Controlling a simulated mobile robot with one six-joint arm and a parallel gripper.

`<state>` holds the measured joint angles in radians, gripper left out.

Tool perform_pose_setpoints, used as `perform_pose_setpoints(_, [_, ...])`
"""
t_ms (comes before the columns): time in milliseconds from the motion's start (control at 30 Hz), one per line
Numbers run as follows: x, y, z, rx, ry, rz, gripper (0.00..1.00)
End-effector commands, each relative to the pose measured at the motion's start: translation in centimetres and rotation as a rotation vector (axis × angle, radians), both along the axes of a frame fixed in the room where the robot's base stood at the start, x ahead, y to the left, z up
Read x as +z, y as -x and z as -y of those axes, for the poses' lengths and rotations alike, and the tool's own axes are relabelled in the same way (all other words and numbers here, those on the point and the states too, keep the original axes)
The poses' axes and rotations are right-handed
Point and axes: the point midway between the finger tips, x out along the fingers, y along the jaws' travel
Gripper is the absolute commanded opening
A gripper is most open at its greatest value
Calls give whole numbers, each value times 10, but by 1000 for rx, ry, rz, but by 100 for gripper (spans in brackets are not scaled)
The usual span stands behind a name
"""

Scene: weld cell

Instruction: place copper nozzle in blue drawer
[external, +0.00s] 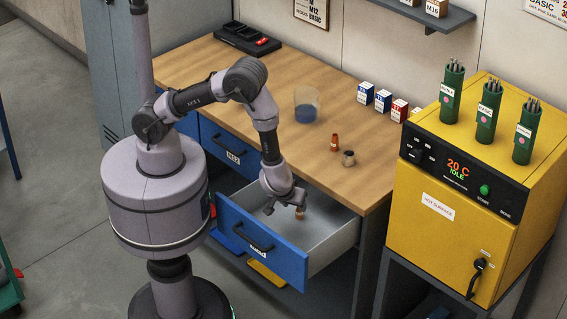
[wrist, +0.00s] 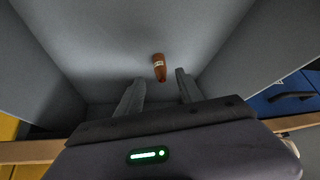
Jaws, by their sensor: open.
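The blue drawer (external: 262,243) is pulled open under the workbench, with a pale grey inside. In the wrist view its grey inner wall (wrist: 60,50) surrounds the view. A copper nozzle (external: 299,213) with a light band is inside the drawer, beside my gripper (external: 285,207). In the wrist view the nozzle (wrist: 159,66) shows on the grey floor just past my gripper (wrist: 159,76), in line with the gap between the fingers. The fingers are spread apart, and I see no contact with the nozzle. I cannot tell exactly how high the fingers are above the floor.
An orange-red cone-shaped piece (external: 335,142) and a dark metal cup-like piece (external: 348,158) stand on the bench (external: 260,95). A clear beaker (external: 306,105) with blue contents and small boxes (external: 382,100) stand farther back. A yellow oven (external: 450,210) is to the right.

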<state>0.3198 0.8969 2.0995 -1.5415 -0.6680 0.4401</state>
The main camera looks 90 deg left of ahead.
Motion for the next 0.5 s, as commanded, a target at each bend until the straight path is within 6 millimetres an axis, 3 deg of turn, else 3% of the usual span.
perform_pose_setpoints(33, [19, 2, 7, -3, 1, 1, 44])
perform_pose_setpoints(233, [41, 9, 23, -4, 3, 1, 44])
perform_pose_setpoints(333, [63, -11, 36, -74, 60, 47, 44])
perform_pose_setpoints(367, [78, -24, 44, -126, 98, 77, 44])
perform_pose_setpoints(433, [133, -55, 69, -313, 205, 163, 44])
perform_pose_setpoints(500, [204, -67, 94, -558, 291, 239, 44])
